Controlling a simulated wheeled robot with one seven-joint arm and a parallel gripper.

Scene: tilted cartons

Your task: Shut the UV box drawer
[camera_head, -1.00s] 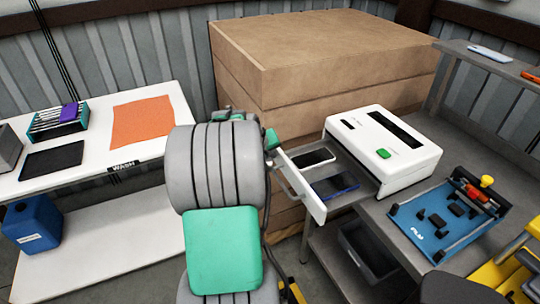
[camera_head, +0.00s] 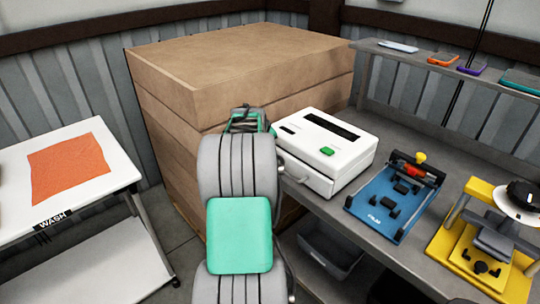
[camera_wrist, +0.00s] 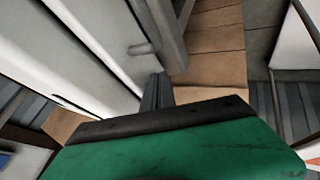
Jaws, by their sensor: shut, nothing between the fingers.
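The white UV box (camera_head: 345,158) stands on the grey bench, with a dark slot and a green button on top. Its drawer front (camera_head: 308,178) sits at or very near the box's front face, and the drawer's inside is hidden. In the wrist view a pale panel fills the upper left, and a grey handle-like bar (camera_wrist: 166,32) runs beside it. My gripper (camera_wrist: 156,92) is shut and empty, close to these. In the head view my arm hides its fingertips, so I cannot tell whether they touch the drawer.
A large brown carton stack (camera_head: 230,75) stands behind my arm. A blue fixture (camera_head: 395,205) and a yellow device (camera_head: 485,240) are on the bench right of the box. A white table (camera_head: 100,150) with an orange cloth is at left. A bin sits under the bench.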

